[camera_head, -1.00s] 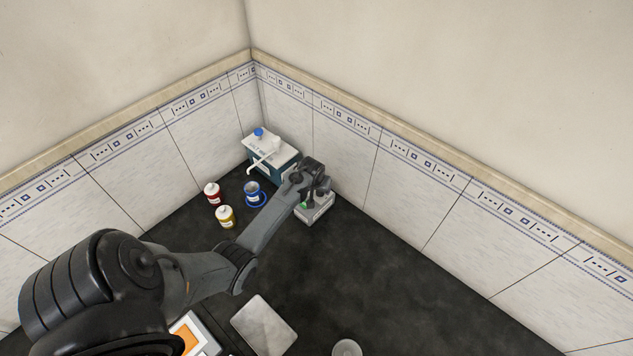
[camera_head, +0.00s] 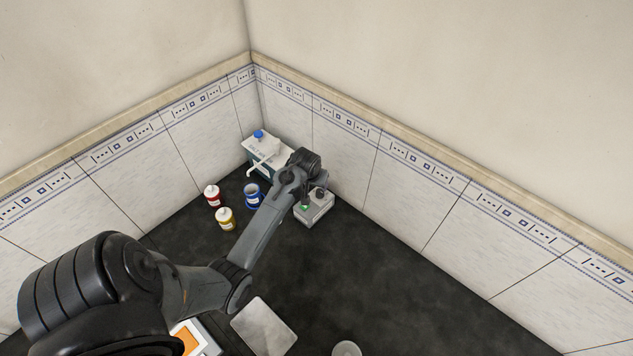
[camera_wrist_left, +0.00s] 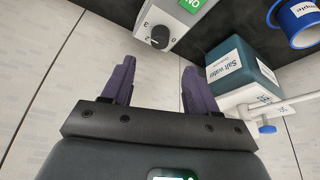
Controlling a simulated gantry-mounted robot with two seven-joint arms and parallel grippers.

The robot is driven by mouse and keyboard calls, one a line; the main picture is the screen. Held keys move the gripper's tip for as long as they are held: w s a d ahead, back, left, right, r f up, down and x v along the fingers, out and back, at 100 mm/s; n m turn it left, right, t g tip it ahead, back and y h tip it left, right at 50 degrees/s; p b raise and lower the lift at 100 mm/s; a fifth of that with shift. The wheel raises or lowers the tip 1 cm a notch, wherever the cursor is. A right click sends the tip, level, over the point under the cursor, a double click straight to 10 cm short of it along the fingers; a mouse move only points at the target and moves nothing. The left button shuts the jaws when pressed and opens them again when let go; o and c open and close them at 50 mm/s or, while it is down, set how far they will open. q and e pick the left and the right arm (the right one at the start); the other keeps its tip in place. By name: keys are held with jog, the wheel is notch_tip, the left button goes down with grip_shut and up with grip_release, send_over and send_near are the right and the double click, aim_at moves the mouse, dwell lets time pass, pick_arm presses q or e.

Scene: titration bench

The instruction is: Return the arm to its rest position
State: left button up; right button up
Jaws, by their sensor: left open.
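My left arm reaches from the lower left across the bench in the head view. Its wrist hides the gripper there. In the left wrist view my left gripper (camera_wrist_left: 158,88) is open, with two purple fingers apart and nothing between them. A grey device with a dark knob (camera_wrist_left: 160,36) and a green label lies just beyond the fingers, apart from them. The same device (camera_head: 315,209) stands by the right wall in the head view. My right gripper is not in view.
A teal and white salt water dispenser (camera_wrist_left: 240,70) stands in the corner, also in the head view (camera_head: 262,148). A grey plate (camera_head: 264,327) lies in front.

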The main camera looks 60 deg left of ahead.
pick_arm(q)
jog(key=s+d+f+m+g+p, duration=0.1)
jog(key=s+d+f+g+p, duration=0.2)
jog(key=s, duration=0.5)
jog(key=s+d+m+t+p, duration=0.1)
jog(key=s+d+m+p, duration=0.2)
jog(key=s+d, duration=0.45)
jog(key=s+d+r+m+t+h+p, duration=0.1)
jog(key=s+d+r+m, duration=0.1)
jog(key=d+r, duration=0.7)
jog(key=s+d+r+m+t+h+p, duration=0.1)
jog(key=s+d+r+m+h+p, duration=0.1)
jog(key=d+r, duration=0.7)
jog(key=d+m, duration=0.1)
jog(key=d, duration=0.5)
jog(key=shift+s+m, duration=0.15)
jog(key=shift+m, duration=0.25)
